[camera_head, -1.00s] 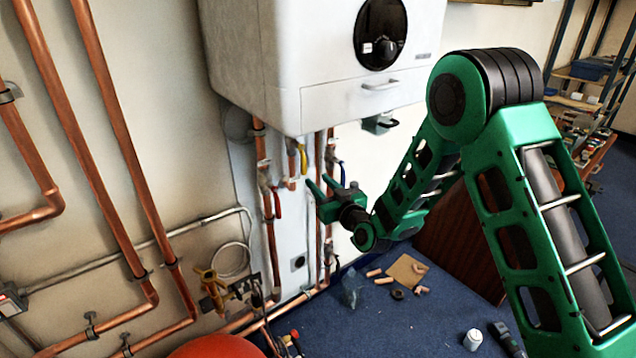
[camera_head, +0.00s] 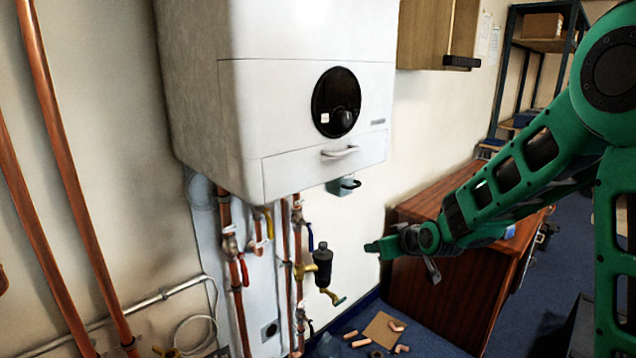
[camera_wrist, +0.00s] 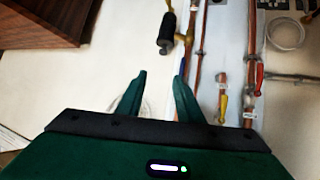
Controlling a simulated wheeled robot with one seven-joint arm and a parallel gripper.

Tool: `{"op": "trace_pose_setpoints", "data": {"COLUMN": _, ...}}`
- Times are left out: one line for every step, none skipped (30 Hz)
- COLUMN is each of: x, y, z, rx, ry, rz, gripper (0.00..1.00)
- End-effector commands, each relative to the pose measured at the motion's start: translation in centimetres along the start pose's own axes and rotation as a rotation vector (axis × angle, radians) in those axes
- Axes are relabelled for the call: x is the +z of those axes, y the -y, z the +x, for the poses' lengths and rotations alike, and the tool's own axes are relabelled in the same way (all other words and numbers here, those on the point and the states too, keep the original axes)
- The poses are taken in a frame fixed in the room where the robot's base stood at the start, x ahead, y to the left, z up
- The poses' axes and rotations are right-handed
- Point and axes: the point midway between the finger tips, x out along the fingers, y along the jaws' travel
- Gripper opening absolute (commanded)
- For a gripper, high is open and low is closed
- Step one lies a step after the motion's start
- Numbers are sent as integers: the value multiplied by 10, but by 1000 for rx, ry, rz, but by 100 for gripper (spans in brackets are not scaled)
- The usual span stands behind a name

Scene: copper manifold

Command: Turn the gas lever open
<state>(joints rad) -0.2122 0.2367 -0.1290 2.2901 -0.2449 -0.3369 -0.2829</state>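A small yellow lever (camera_head: 268,222) hangs on a short copper pipe under the white boiler (camera_head: 240,100), pointing roughly down along the pipe. I take it for the gas lever. It also shows in the wrist view (camera_wrist: 222,108), to the right of my fingers. My gripper (camera_head: 374,248) is to the right of the pipes, apart from them, before the bare wall. In the wrist view my gripper (camera_wrist: 160,80) has its two green fingers spread with nothing between them. A red lever (camera_head: 244,270) and a blue lever (camera_head: 310,238) sit on pipes either side of the yellow one.
A black cylinder with brass fittings (camera_head: 323,265) juts out from the right pipe, between the levers and my gripper. A wooden cabinet (camera_head: 440,285) stands at right, under my arm. Pipe pieces and a cardboard sheet (camera_head: 383,330) lie on the blue floor.

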Motion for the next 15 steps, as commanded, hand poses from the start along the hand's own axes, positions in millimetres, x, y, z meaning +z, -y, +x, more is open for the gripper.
{"op": "trace_pose_setpoints", "data": {"x": 8, "y": -20, "z": -20, "rx": 31, "ry": 45, "rz": 24, "gripper": 33}}
{"op": "trace_pose_setpoints", "data": {"x": 16, "y": -30, "z": -32, "rx": 46, "ry": 79, "rz": 40, "gripper": 33}}
{"op": "trace_pose_setpoints", "data": {"x": 27, "y": -42, "z": -47, "rx": 68, "ry": 122, "rz": 62, "gripper": 33}}
{"op": "trace_pose_setpoints", "data": {"x": 35, "y": -51, "z": -59, "rx": 84, "ry": 154, "rz": 81, "gripper": 33}}
{"op": "trace_pose_setpoints", "data": {"x": 43, "y": -60, "z": -71, "rx": 100, "ry": 185, "rz": 99, "gripper": 33}}
{"op": "trace_pose_setpoints", "data": {"x": 54, "y": -70, "z": -88, "rx": 121, "ry": 228, "rz": 127, "gripper": 33}}
{"op": "trace_pose_setpoints", "data": {"x": 63, "y": -77, "z": -102, "rx": 137, "ry": 260, "rz": 149, "gripper": 33}}
{"op": "trace_pose_setpoints", "data": {"x": 72, "y": -84, "z": -115, "rx": 152, "ry": 292, "rz": 171, "gripper": 33}}
{"op": "trace_pose_setpoints", "data": {"x": 85, "y": -92, "z": -133, "rx": 173, "ry": 334, "rz": 203, "gripper": 33}}
{"op": "trace_pose_setpoints", "data": {"x": 94, "y": -97, "z": -147, "rx": 189, "ry": 364, "rz": 229, "gripper": 33}}
{"op": "trace_pose_setpoints", "data": {"x": 103, "y": -101, "z": -162, "rx": 204, "ry": 396, "rz": 255, "gripper": 33}}
{"op": "trace_pose_setpoints", "data": {"x": 116, "y": -106, "z": -181, "rx": 223, "ry": 436, "rz": 292, "gripper": 33}}
{"op": "trace_pose_setpoints", "data": {"x": 125, "y": -110, "z": -195, "rx": 239, "ry": 465, "rz": 321, "gripper": 33}}
{"op": "trace_pose_setpoints", "data": {"x": 135, "y": -112, "z": -210, "rx": 253, "ry": 496, "rz": 351, "gripper": 33}}
{"op": "trace_pose_setpoints", "data": {"x": 148, "y": -114, "z": -230, "rx": 271, "ry": 535, "rz": 391, "gripper": 33}}
